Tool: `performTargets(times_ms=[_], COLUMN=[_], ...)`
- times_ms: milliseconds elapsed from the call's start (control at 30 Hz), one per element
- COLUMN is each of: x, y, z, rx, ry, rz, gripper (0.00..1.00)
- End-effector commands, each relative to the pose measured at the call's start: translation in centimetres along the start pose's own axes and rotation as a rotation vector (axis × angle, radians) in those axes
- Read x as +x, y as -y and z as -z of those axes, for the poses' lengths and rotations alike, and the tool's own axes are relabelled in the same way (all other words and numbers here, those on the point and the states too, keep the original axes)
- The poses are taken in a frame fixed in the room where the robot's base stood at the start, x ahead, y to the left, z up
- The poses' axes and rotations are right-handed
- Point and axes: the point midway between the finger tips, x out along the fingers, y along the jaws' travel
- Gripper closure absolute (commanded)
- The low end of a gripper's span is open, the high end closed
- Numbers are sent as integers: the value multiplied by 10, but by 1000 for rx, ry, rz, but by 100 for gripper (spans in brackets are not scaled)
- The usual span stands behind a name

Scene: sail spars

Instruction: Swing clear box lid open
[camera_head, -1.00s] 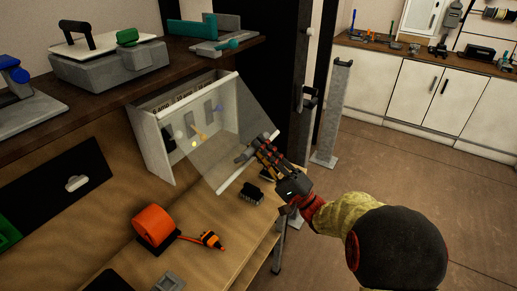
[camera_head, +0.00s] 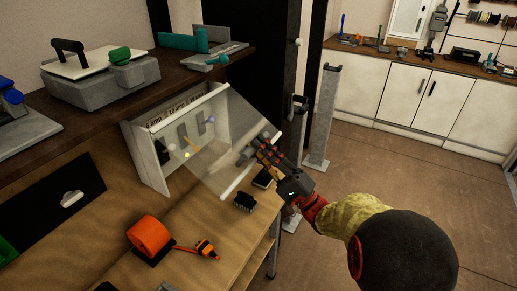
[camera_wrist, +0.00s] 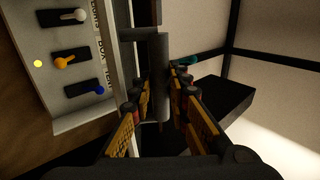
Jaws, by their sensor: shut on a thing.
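The white box (camera_head: 150,160) stands on the wooden bench against its back panel, with several small levers inside. It also shows in the wrist view (camera_wrist: 82,122). Its clear lid (camera_head: 232,125) is tilted well out from the box, hinged along the top, with a pale strip at its free edge. My gripper (camera_head: 256,148) is at the lid's right side. In the wrist view, my gripper (camera_wrist: 160,112) has its fingers on both sides of a grey bar, the lid handle (camera_wrist: 160,75), and is shut on it.
A small black block (camera_head: 245,201) sits near the bench's right edge. A dark shelf (camera_head: 130,105) overhangs the box. A grey post (camera_head: 322,115) stands to the right.

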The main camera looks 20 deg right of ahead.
Motion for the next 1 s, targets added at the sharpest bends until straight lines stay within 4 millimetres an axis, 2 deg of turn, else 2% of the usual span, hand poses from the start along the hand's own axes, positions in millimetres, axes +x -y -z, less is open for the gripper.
performTargets(times_ms=[500, 767, 800, 1000], x=[22, 22, 22, 23], y=[46, 48, 48, 48], z=[0, 0, 0, 0], rx=[-3, -3, -3, -3], ry=[0, 1, 1, 1], rz=[3, 4, 4, 4], gripper=[100, 100, 82, 71])
